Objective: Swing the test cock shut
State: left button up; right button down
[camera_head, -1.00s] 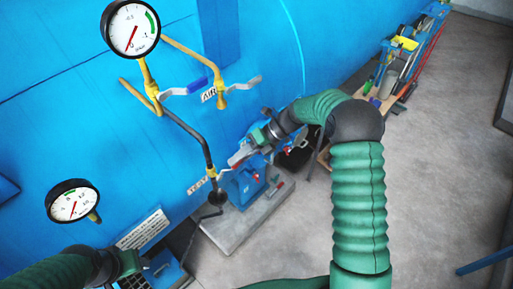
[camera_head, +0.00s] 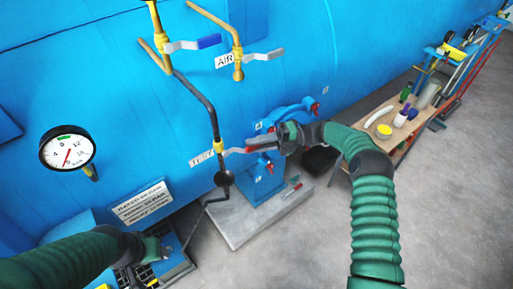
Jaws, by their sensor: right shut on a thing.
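The test cock (camera_head: 219,147) is a small brass valve on the dark pipe running down the blue autoclave wall, beside a white label (camera_head: 202,158). Its grey lever (camera_head: 235,151) points right, out across the pipe. My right gripper (camera_head: 254,147) is shut on the lever's outer end, and its jaws hide part of it. A bit of red shows at the jaws. My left gripper (camera_head: 160,250) is low at the left, over a dark grid-like panel, apart from the cock. Its jaws are too small and dark to read.
The air valve (camera_head: 238,68) and a blue-handled valve (camera_head: 190,45) sit above. A pressure gauge (camera_head: 67,149) is at the left. A blue fitting with red knobs (camera_head: 292,115) is close behind my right gripper. A wooden bench (camera_head: 392,125) with bottles stands to the right on open floor.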

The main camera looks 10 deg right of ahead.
jog(key=shift+s+f, duration=0.1)
jog(key=shift+f, duration=0.2)
jog(key=c, duration=1.3)
grip_release()
jog(key=shift+c, duration=0.2)
jog(key=shift+o, duration=0.5)
jog(key=shift+r, duration=0.1)
